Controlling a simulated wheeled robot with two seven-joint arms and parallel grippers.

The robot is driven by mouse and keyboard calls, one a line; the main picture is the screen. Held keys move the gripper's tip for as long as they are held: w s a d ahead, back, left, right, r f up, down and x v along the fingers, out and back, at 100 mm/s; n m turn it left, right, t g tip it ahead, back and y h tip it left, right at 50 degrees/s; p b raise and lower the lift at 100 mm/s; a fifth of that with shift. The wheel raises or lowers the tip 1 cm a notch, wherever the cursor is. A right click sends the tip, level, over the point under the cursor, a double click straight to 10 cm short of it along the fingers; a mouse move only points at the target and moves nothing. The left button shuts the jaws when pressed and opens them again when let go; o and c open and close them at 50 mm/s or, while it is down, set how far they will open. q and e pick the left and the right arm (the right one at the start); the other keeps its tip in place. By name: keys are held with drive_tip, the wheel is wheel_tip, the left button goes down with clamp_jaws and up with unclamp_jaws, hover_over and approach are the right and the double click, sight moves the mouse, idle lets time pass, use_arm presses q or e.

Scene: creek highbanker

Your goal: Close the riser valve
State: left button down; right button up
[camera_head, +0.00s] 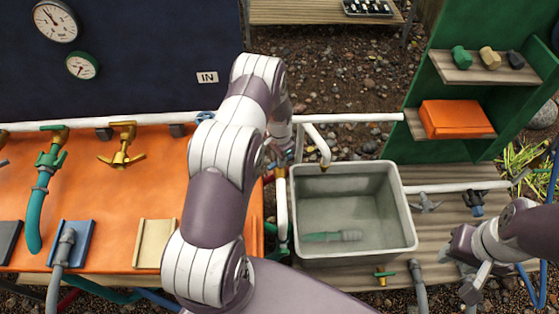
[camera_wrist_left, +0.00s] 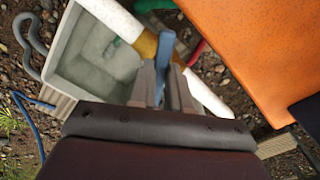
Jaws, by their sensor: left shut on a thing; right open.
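The riser valve shows in the left wrist view as a blue lever (camera_wrist_left: 165,54) beside a brass body (camera_wrist_left: 147,44) on a white pipe (camera_wrist_left: 112,17). My left gripper (camera_wrist_left: 164,88) is shut on the blue lever, with one finger on each side of it. In the head view my left arm hides most of this gripper, and the brass body (camera_head: 280,172) shows just below it on the upright white pipe (camera_head: 282,210). My right gripper (camera_head: 468,278) is open and empty at the lower right, above the wooden slats.
A grey basin (camera_head: 408,235) with a green-handled tool (camera_head: 328,237) inside stands right of the riser. An orange bench (camera_head: 110,195) with hoses and valves lies left. A green shelf (camera_head: 415,100) holds an orange box (camera_head: 455,118). A white pipe (camera_head: 345,118) runs behind the basin.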

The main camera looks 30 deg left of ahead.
use_arm(q)
drive_tip(key=m+b, duration=0.1)
drive_tip(key=m, duration=0.2)
drive_tip(key=shift+a, duration=0.1)
drive_tip(key=shift+w+m+b, duration=0.1)
drive_tip(key=shift+m+b, duration=0.55)
drive_tip(key=shift+m, duration=1.05)
drive_tip(key=shift+r, duration=0.1)
drive_tip(key=c, duration=1.1)
unclamp_jaws()
wheel_tip(320, 180, up, 13)
drive_tip(key=shift+f+b, duration=0.2)
drive_tip(key=shift+b, duration=0.5)
